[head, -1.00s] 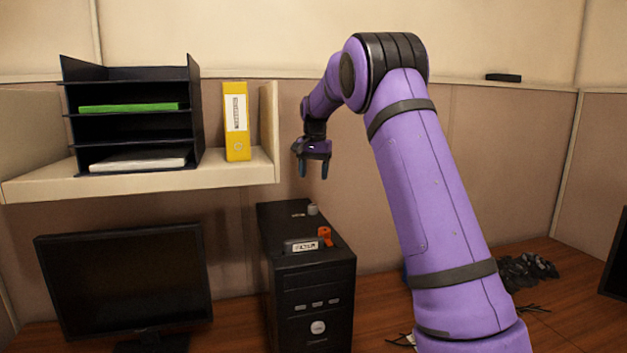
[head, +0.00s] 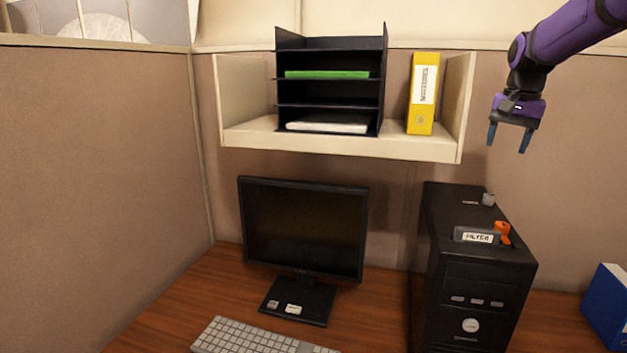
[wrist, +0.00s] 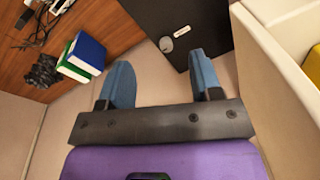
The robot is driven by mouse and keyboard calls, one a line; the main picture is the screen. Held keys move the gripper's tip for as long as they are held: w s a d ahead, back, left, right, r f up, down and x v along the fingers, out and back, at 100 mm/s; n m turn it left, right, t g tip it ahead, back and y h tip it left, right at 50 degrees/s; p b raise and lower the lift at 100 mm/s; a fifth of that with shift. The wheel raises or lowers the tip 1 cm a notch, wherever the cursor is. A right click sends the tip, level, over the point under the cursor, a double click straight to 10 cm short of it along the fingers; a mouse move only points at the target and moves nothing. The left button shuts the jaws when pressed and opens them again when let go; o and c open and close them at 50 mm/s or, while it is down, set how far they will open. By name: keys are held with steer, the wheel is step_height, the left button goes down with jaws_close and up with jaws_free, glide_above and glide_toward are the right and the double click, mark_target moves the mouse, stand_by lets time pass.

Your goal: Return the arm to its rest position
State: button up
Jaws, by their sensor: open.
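My gripper (head: 507,138) is at the upper right of the head view, at the end of my purple arm. Its two blue fingers are apart with nothing between them. It hangs in the air above and a little right of the black computer tower (head: 475,265), clear of it. In the wrist view my gripper (wrist: 165,85) also shows open and empty, with a corner of the black tower (wrist: 178,30) beyond the fingers.
A shelf (head: 340,148) holds a black letter tray (head: 330,90) and a yellow binder (head: 423,93), left of my gripper. An orange object (head: 502,233) is on the tower. A monitor (head: 302,230) and keyboard (head: 250,338) are on the desk. A blue binder (head: 607,305) stands right.

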steer(key=s+a+n+t, duration=0.1)
steer(key=s+a+n, duration=0.3)
steer(key=s, duration=0.9)
steer(key=s+a+n+t, duration=0.15)
steer(key=s+a, duration=0.45)
steer(key=s, duration=0.7)
steer(key=s+a+f+n+t, duration=0.1)
steer(key=s+a+f+n, duration=0.1)
steer(key=s+f, duration=0.3)
steer(key=s, duration=0.3)
steer(key=shift+s+a, duration=0.15)
steer(key=shift+s, duration=0.1)
